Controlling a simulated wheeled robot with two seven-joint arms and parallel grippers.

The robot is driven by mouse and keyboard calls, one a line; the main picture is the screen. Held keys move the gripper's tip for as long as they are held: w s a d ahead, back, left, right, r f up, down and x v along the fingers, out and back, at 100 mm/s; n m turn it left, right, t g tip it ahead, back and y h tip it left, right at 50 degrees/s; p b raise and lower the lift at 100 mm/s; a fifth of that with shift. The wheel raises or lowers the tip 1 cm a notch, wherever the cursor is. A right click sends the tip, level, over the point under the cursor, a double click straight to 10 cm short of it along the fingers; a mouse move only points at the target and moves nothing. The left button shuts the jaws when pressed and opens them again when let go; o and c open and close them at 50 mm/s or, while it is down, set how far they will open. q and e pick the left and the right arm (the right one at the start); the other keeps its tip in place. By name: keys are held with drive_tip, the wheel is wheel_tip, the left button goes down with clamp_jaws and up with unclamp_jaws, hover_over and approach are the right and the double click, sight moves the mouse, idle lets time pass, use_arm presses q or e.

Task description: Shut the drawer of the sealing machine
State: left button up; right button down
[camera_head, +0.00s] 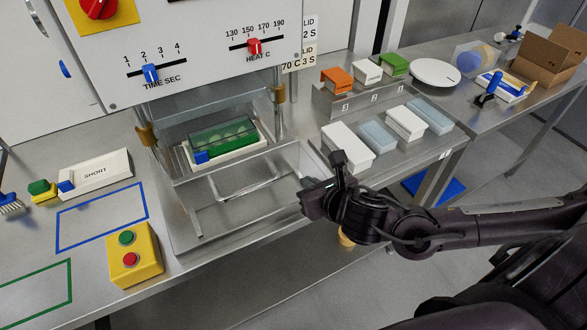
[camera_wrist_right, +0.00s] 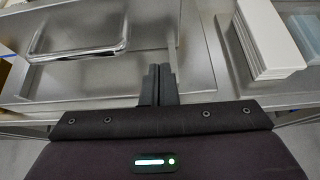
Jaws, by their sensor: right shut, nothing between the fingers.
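The sealing machine (camera_head: 200,40) stands at the back left, with a red heat slider and a blue time slider. Its metal drawer (camera_head: 182,178) stands open, and a white tray with a green, clear-topped pack (camera_head: 222,137) sits in it. The drawer's bar handle (camera_head: 247,190) faces front; it also shows at upper left in the right wrist view (camera_wrist_right: 78,55). My right gripper (camera_head: 308,198) is shut and empty, to the right of the handle and apart from it. Its closed fingertips show in the wrist view (camera_wrist_right: 158,75). My left gripper is out of view.
A yellow button box (camera_head: 148,262) stands at the front left, by a blue outlined area. A white "SHORT" box (camera_head: 95,174) lies behind it.

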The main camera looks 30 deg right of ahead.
sight(288, 164)
drive_tip(key=w+p, duration=0.1)
drive_tip(key=w, duration=0.1)
drive_tip(key=w+f+p, duration=0.1)
drive_tip(key=w, duration=0.2)
drive_tip(key=w+p, duration=0.1)
drive_tip(key=w, duration=0.1)
drive_tip(key=shift+w+a+f, duration=0.15)
drive_tip(key=shift+w+f, duration=0.05)
drive_tip(key=shift+f, duration=0.2)
drive_tip(key=shift+w, duration=0.1)
drive_tip(key=w+b, duration=0.2)
drive_tip(key=w, duration=0.4)
drive_tip(key=w+b, duration=0.2)
drive_tip(key=w, duration=0.4)
drive_tip(key=shift+a+f, duration=0.2)
drive_tip(key=shift+r, duration=0.2)
drive_tip(key=shift+d+r, duration=0.1)
drive_tip(key=shift+r, duration=0.15)
drive_tip(key=shift+w, duration=0.1)
